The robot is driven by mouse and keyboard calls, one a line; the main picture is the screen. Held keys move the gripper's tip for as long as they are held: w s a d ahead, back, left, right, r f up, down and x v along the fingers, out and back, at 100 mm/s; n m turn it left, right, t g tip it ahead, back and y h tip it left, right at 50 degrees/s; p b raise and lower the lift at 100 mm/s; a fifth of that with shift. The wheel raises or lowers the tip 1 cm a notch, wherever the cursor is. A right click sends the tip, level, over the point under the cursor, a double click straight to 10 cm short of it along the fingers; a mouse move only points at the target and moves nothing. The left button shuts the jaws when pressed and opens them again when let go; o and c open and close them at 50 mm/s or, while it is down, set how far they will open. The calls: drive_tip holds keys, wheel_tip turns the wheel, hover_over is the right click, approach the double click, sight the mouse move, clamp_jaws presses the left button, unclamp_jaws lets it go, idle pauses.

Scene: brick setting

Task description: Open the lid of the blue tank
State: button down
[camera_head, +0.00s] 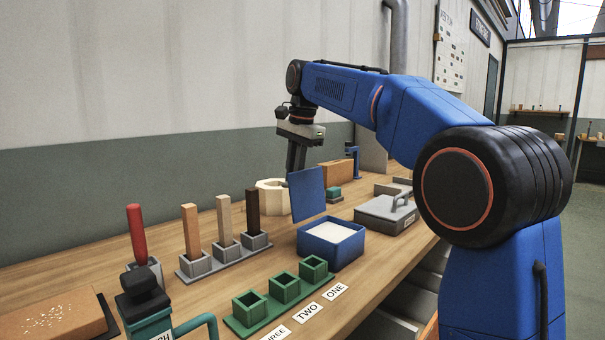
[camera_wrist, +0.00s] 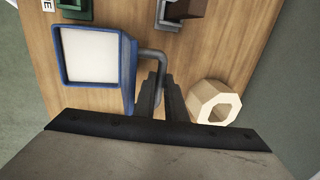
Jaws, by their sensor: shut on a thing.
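The blue tank (camera_head: 318,252) stands on the wooden bench, with white contents showing inside it. Its blue lid (camera_head: 307,195) stands up steeply at the tank's far left side, and the tank is open on top. In the wrist view the tank (camera_wrist: 61,75) is at the upper left and the lid (camera_wrist: 130,72) shows nearly edge-on at its right side. A grey bent handle (camera_wrist: 152,52) sticks out from the lid. My gripper (camera_head: 297,168) is behind the lid in the head view; in the wrist view its fingers (camera_wrist: 163,85) are shut on the handle.
A cream hexagonal ring (camera_head: 270,190) stands close to the lid and fingers. Grey holders with upright bars (camera_head: 224,215) and a green block with square sockets (camera_head: 284,289) lie left of the tank. A grey lidded box (camera_head: 385,212) is to the right.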

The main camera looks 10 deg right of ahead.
drive_tip(key=shift+w+a+f, duration=0.9)
drive_tip(key=shift+w+a, duration=0.05)
drive_tip(key=shift+w, duration=0.2)
drive_tip(key=shift+f, duration=0.1)
drive_tip(key=c, duration=1.8)
unclamp_jaws()
drive_tip(key=shift+a, duration=0.1)
drive_tip(key=shift+w+a+f, duration=0.1)
drive_tip(key=shift+w, duration=0.05)
